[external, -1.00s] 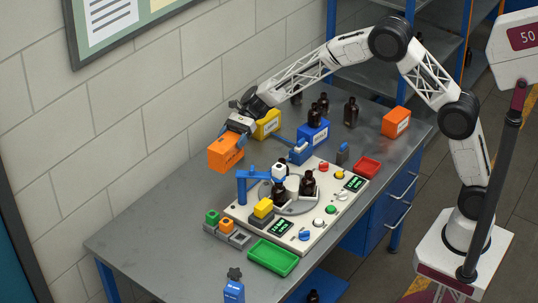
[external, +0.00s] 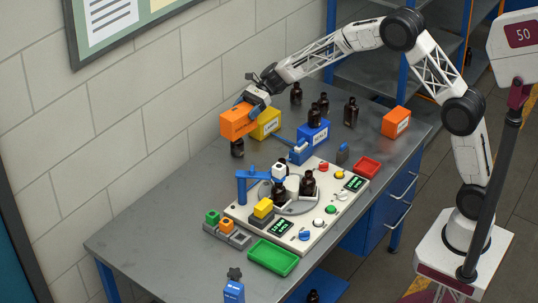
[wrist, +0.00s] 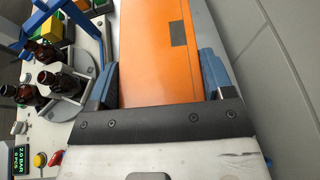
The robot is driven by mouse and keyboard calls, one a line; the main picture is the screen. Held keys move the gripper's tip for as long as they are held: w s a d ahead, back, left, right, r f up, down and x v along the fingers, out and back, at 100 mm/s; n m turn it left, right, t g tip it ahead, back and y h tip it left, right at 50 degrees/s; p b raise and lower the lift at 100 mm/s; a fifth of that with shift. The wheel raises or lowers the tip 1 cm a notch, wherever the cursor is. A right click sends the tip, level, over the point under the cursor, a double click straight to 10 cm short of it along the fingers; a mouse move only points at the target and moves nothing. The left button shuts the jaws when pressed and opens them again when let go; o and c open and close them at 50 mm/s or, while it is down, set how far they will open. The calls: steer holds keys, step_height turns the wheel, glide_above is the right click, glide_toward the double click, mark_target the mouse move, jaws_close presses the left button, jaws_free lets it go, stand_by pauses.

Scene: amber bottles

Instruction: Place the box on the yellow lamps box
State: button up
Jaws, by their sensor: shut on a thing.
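My gripper (external: 246,100) is shut on an orange box (external: 236,123) and holds it up near the wall. In the wrist view the orange box (wrist: 158,50) sits between the two blue fingers of my gripper (wrist: 160,85). The yellow box (external: 267,124) stands on the table just right of and behind the held box, which partly covers it in the external view. Its label is largely hidden. I cannot tell exactly how far apart the two boxes are.
An amber bottle (external: 237,147) stands below the held box. Another orange box (external: 396,122) stands at the right. The white station (external: 300,210) holds bottles and a blue post (external: 241,188).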

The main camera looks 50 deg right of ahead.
steer(key=w+d+r+m+t, duration=0.1)
steer(key=d+r+t, duration=0.1)
steer(key=d, duration=0.8)
steer(key=w+d+r+m+t, duration=0.1)
steer(key=d+r+m, duration=0.1)
steer(key=d, duration=0.8)
steer(key=shift+r+t+h, duration=0.4)
steer(key=shift+r, duration=0.2)
glide_above(272, 114)
step_height(272, 114, down, 6)
steer(key=shift+s+f, duration=0.15)
steer(key=shift+f, duration=0.1)
steer(key=shift+f, duration=1.75)
steer(key=shift+f, duration=0.15)
steer(key=o, duration=1)
